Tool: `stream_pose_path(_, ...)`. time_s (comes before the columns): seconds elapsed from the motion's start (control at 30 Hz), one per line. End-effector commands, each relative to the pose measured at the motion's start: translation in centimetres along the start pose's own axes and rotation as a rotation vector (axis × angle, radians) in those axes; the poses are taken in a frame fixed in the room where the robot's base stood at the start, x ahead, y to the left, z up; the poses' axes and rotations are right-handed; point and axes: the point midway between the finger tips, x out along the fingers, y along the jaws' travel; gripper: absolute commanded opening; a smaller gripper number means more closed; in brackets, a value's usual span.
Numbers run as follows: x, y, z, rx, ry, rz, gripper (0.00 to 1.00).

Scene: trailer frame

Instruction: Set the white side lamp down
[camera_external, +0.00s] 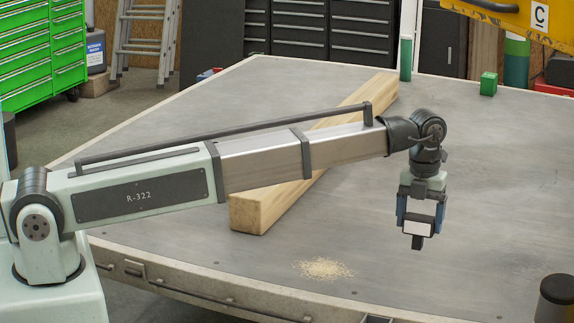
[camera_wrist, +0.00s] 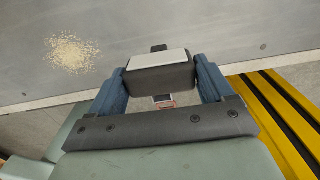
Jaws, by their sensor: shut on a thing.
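The white side lamp (camera_external: 418,228) has a white face, a dark housing and a small dark tab. My gripper (camera_external: 420,214) is shut on it, with one blue finger on each side, and points down over the right half of the grey trailer bed (camera_external: 500,220). The lamp looks held above the bed, but I cannot tell the gap exactly. In the wrist view the lamp (camera_wrist: 158,72) sits between the two blue fingers of my gripper (camera_wrist: 160,80), its white face toward the top of the picture.
A long wooden beam (camera_external: 262,205) lies diagonally on the bed. Sawdust (camera_external: 323,268) is near the front edge. A green block (camera_external: 488,83) and a green post (camera_external: 405,58) stand at the back. A dark cylinder (camera_external: 556,300) is front right. The bed around my gripper is clear.

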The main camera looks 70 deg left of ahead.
Motion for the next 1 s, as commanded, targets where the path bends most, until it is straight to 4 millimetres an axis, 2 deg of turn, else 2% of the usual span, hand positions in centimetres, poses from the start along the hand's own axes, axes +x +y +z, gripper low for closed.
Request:
stream_pose_path(0.13,-0.3,2.1,2.8,-0.044,0.001,0.002,0.45)
stream_pose_path(0.3,-0.4,3.4,8.9,-0.109,0.003,0.003,0.45)
stream_pose_path(0.43,-0.5,3.6,13.1,-0.135,0.003,0.004,0.45)
stream_pose_path(0.5,-0.6,2.9,14.7,-0.125,0.003,0.003,0.45)
stream_pose_path(0.6,-0.7,1.7,15.8,-0.085,0.001,0.002,0.45)
stream_pose_path(0.77,-0.2,2.0,15.4,-0.037,-0.001,0.001,0.45)
stream_pose_path(1.0,3.0,2.0,15.3,-0.032,0.0,0.002,0.45)
